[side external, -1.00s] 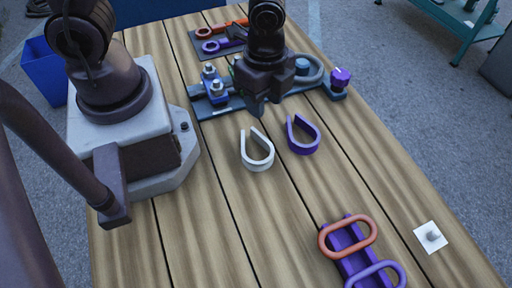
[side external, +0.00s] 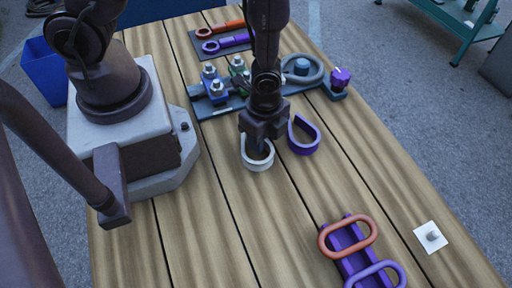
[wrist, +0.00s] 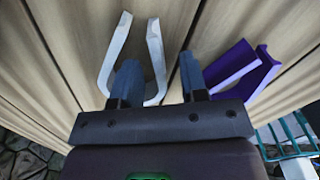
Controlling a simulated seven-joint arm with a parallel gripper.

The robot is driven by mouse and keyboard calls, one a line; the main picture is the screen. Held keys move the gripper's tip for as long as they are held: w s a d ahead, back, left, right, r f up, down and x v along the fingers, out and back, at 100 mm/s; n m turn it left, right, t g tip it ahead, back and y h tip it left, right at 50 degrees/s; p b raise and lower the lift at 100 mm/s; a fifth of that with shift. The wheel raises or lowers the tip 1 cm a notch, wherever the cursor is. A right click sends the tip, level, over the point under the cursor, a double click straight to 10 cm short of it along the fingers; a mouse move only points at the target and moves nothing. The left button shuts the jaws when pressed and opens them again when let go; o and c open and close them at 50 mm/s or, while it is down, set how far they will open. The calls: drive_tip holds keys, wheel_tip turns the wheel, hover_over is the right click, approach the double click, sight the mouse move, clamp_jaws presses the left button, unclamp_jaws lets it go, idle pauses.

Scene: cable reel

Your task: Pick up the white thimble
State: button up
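The white thimble (side external: 257,165) is a U-shaped band standing on edge on the wooden table, and it also shows in the wrist view (wrist: 156,50). My gripper (side external: 262,142) is low over it, partly hiding its far part in the side view. In the wrist view my gripper (wrist: 158,64) is open, with one finger inside the U and the other outside it. The thimble's right wall lies between the fingers. I cannot tell whether either finger touches it.
A purple thimble (side external: 303,140) stands close to the right, also in the wrist view (wrist: 236,68). Behind are a dark plate with clamps (side external: 222,103) and a purple knob (side external: 340,78). A purple holder (side external: 349,251) with oval links lies in front. Table between is clear.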

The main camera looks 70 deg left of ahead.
drive_tip(key=shift+f, duration=0.4)
clamp_jaws()
drive_tip(key=shift+r, duration=0.1)
wheel_tip(320, 180, up, 10)
drive_tip(key=shift+f, duration=0.1)
idle(0.5)
